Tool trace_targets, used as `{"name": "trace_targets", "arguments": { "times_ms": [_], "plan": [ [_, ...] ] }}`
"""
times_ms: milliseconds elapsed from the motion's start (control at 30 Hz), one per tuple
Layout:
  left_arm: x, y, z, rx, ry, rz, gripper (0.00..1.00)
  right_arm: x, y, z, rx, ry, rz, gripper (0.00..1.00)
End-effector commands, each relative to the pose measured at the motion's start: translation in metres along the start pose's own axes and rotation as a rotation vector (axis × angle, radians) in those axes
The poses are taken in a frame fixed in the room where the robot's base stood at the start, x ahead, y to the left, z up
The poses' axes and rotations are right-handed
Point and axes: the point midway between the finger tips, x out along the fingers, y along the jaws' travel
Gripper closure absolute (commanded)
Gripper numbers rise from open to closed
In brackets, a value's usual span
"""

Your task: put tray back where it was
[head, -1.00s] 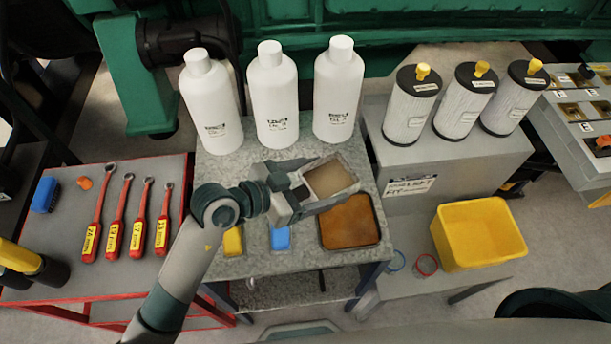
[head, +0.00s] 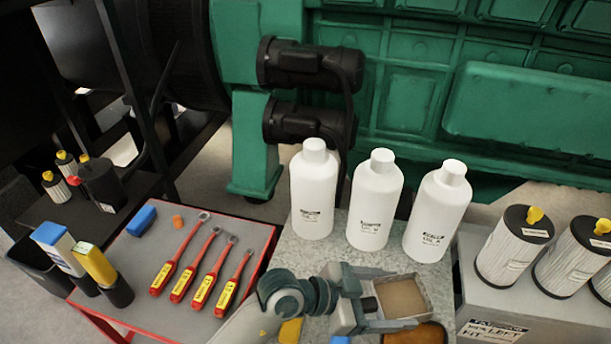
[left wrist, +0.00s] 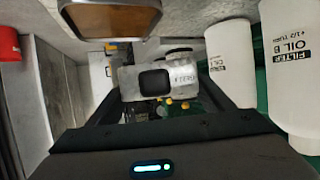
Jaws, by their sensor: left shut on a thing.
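A small square tray (head: 402,294) with light walls and a brown inside shows at the bottom of the head view. My left gripper (head: 371,306) is shut on its left side. The tray appears raised over the grey speckled table (head: 292,252), just behind a dark-rimmed orange-brown tray (head: 416,336) that is cut off by the frame. My right gripper is not in view.
Three white bottles (head: 374,200) stand along the table's back, close behind the held tray. Red wrenches (head: 202,270) lie on the red-edged bench at left. Filters (head: 512,252) stand on a grey box at right. A green engine (head: 420,100) blocks the back.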

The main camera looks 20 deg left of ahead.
Motion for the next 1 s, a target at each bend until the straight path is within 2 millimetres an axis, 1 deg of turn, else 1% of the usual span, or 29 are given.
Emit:
{"name": "trace_targets", "arguments": {
  "times_ms": [33, 67, 167, 267, 300, 367, 400, 500, 600, 700, 800, 1000],
  "plan": [
    [-0.009, -0.009, 0.009, -0.004, -0.004, -0.014, 0.56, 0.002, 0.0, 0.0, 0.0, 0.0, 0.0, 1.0],
    [-0.016, -0.015, 0.013, -0.008, -0.003, -0.021, 0.56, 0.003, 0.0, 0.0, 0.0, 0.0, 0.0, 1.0],
    [-0.043, -0.037, 0.029, -0.019, -0.005, -0.052, 0.56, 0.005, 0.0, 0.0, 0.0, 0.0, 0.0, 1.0],
    [-0.077, -0.062, 0.045, -0.033, -0.005, -0.086, 0.56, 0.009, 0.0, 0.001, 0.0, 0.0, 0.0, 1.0],
    [-0.093, -0.072, 0.051, -0.039, -0.005, -0.101, 0.56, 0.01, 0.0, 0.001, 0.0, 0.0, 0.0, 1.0],
    [-0.117, -0.086, 0.059, -0.045, -0.005, -0.121, 0.56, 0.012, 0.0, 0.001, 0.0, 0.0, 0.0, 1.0],
    [-0.133, -0.095, 0.062, -0.05, -0.005, -0.134, 0.56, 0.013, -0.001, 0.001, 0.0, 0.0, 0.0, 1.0],
    [-0.171, -0.114, 0.068, -0.062, -0.004, -0.161, 0.56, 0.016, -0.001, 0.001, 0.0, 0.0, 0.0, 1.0],
    [-0.201, -0.126, 0.07, -0.068, -0.003, -0.178, 0.56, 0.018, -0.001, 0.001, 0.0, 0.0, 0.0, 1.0],
    [-0.221, -0.133, 0.069, -0.073, -0.002, -0.187, 0.56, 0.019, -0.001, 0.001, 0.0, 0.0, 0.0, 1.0],
    [-0.231, -0.137, 0.068, -0.077, 0.001, -0.191, 0.56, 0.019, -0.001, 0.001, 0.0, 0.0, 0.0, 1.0],
    [-0.233, -0.137, 0.067, -0.078, 0.001, -0.191, 0.56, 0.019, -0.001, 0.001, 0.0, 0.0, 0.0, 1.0]
  ]
}}
